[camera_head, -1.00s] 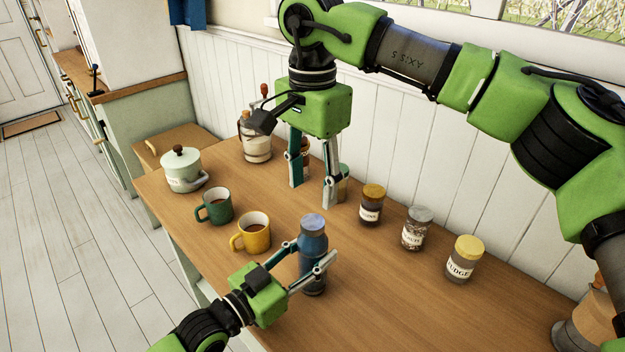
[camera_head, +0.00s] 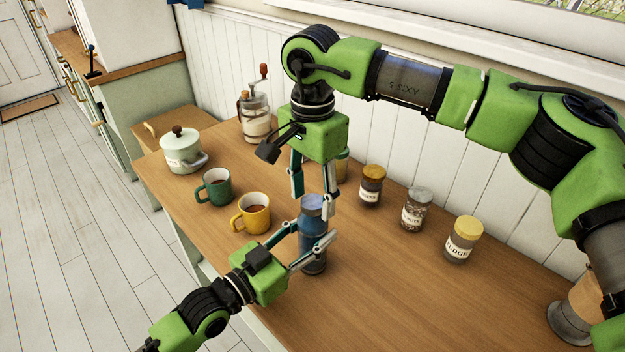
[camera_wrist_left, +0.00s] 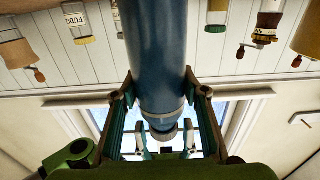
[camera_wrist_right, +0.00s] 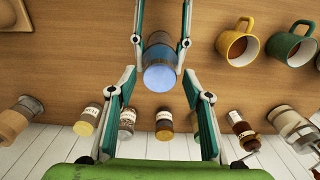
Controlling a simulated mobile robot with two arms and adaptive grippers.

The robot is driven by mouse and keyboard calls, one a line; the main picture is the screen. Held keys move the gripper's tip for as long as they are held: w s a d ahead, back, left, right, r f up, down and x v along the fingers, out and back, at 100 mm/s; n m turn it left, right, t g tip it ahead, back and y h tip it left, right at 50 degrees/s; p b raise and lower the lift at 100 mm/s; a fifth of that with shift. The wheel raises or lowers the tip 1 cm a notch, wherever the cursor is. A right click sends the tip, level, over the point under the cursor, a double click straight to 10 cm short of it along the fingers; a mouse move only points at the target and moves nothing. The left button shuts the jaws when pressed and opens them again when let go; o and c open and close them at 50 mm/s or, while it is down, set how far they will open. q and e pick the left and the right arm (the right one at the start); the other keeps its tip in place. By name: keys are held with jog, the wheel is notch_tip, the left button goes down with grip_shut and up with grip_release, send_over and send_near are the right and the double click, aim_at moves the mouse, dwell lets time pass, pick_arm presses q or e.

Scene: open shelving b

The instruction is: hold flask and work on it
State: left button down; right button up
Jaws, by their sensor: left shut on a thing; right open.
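A blue flask (camera_head: 313,246) with a lighter blue-grey cap (camera_head: 311,203) stands upright near the table's front edge. My left gripper (camera_head: 303,249) is shut around its body from the front left. The flask fills the middle of the left wrist view (camera_wrist_left: 152,50). My right gripper (camera_head: 314,198) points down over the cap, open, with nothing between its fingers. In the right wrist view the cap (camera_wrist_right: 160,77) shows between and beyond the open fingers. I cannot tell whether the fingertips reach down to cap height.
A yellow mug (camera_head: 252,214) and a green mug (camera_head: 214,188) stand left of the flask, with a pale pot (camera_head: 181,152) behind. Several labelled jars, including a fudge jar (camera_head: 462,241), line the wall side. A grinder (camera_head: 254,115) stands at the back. The front right tabletop is clear.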

jog(key=shift+f, duration=0.15)
jog(key=shift+c, duration=0.4)
jog(key=c, duration=1.1)
jog(key=shift+o, duration=0.2)
jog(key=m, duration=0.8)
jog(key=shift+m, duration=0.4)
jog(key=m, duration=1)
jog(key=o, duration=1.3)
